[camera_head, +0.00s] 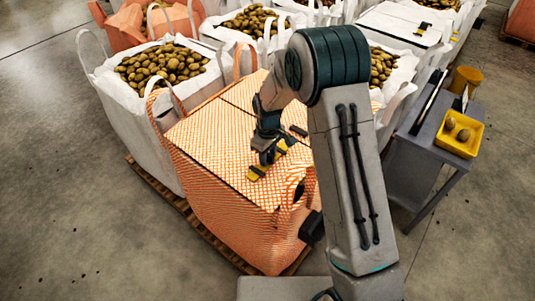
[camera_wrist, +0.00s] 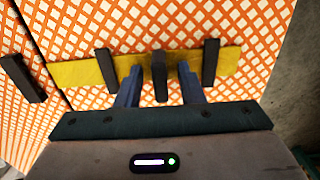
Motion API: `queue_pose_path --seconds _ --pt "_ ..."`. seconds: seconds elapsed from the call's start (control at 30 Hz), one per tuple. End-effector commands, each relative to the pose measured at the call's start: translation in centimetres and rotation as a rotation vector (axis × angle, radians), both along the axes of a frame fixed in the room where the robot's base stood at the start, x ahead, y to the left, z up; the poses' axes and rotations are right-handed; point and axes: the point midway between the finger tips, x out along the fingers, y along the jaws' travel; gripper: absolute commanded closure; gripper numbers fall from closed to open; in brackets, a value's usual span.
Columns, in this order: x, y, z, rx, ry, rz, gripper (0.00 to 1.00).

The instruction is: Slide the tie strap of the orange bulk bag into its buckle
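The orange-and-white checked bulk bag (camera_head: 215,165) has a closed flat top. A yellow tie strap (camera_wrist: 75,74) lies across it; parts of it also show in the head view (camera_head: 257,172). Two dark bars (camera_wrist: 106,68) (camera_wrist: 211,62) cross the strap, and a dark upright tab (camera_wrist: 160,78) stands between them. A separate dark bar, apparently the buckle (camera_wrist: 22,78), lies just left of the strap's end with a small gap; it also shows in the head view (camera_head: 298,131). My gripper (camera_wrist: 158,72) is open, its blue fingers on either side of the tab with gaps visible.
White bulk bags full of potatoes (camera_head: 165,65) stand behind and left. A grey cart (camera_head: 425,150) with a yellow tray (camera_head: 460,132) stands at the right. The orange bag's loops (camera_head: 165,105) stand up at its corners. Floor is clear at the front left.

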Motion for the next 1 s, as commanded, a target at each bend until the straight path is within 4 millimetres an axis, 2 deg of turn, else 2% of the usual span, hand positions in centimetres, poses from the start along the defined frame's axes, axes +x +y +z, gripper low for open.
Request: queue_pose_path --seconds 0.07,0.17,0.2,0.4,0.73,1.0 --pt "0.0 0.0 0.0 0.000 0.000 0.000 0.68" --pt "0.0 0.0 0.0 0.000 0.000 0.000 0.96" --pt "0.0 0.0 0.0 0.000 0.000 0.000 1.00" --pt "0.5 -0.4 0.0 0.000 0.000 -0.003 1.00" --pt "5.3 -4.1 0.0 0.000 -0.001 -0.002 1.00" --pt "6.0 -4.7 0.1 0.000 -0.004 -0.003 1.00"
